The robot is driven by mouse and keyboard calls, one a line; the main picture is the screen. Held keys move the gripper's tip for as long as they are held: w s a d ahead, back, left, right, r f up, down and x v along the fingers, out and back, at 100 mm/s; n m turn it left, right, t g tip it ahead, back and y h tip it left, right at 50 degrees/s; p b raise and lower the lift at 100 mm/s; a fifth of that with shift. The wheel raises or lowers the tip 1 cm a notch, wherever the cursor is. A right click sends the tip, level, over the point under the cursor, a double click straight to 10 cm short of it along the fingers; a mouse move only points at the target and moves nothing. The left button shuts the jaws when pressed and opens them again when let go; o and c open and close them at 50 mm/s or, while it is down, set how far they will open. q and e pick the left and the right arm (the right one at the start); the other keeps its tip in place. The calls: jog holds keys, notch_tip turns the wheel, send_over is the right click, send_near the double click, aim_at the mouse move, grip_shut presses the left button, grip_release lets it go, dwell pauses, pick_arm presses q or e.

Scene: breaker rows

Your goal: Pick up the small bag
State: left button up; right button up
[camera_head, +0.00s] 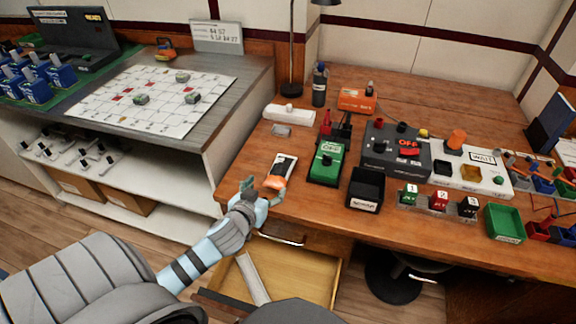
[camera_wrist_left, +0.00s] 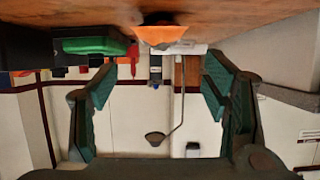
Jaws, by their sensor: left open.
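The small bag (camera_head: 283,166), with an orange lower part and a dark and pale upper part, lies near the front left edge of the wooden desk. My left gripper (camera_head: 262,192) is open and empty at the bag's near end, by the desk edge. In the left wrist view the picture is upside down, and the bag's orange end (camera_wrist_left: 163,34) shows beyond and between the two spread green fingers (camera_wrist_left: 160,85). I cannot tell whether a finger touches the bag. My right gripper does not show.
A green OFF box (camera_head: 327,163) stands just right of the bag, with a black bin (camera_head: 366,188) beyond it. A white power strip (camera_head: 289,114) and a small grey piece (camera_head: 282,130) lie behind. An open drawer (camera_head: 318,275) sits below the desk edge.

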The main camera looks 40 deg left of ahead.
aim_at(279, 171)
pick_arm(q)
jog(key=x, duration=0.2)
jog(key=b+x, duration=0.1)
jog(key=x, duration=0.1)
jog(key=shift+w+a+f+b, duration=0.1)
jog(key=shift+a+f+b, duration=0.15)
jog(key=shift+a, duration=0.2)
jog(key=x, duration=0.3)
jog(key=shift+w+b, duration=0.3)
jog(key=shift+b, duration=0.1)
jog(key=x, duration=0.1)
jog(key=b+x, duration=0.1)
jog(key=x, duration=0.2)
jog(key=shift+w+d+r, duration=0.1)
jog(key=shift+w+d, duration=0.15)
jog(key=shift+w, duration=0.2)
jog(key=c, duration=1.3)
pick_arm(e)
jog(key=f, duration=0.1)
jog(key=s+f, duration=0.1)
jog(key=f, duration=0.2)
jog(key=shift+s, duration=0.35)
pick_arm(q)
jog(key=shift+r, duration=0.15)
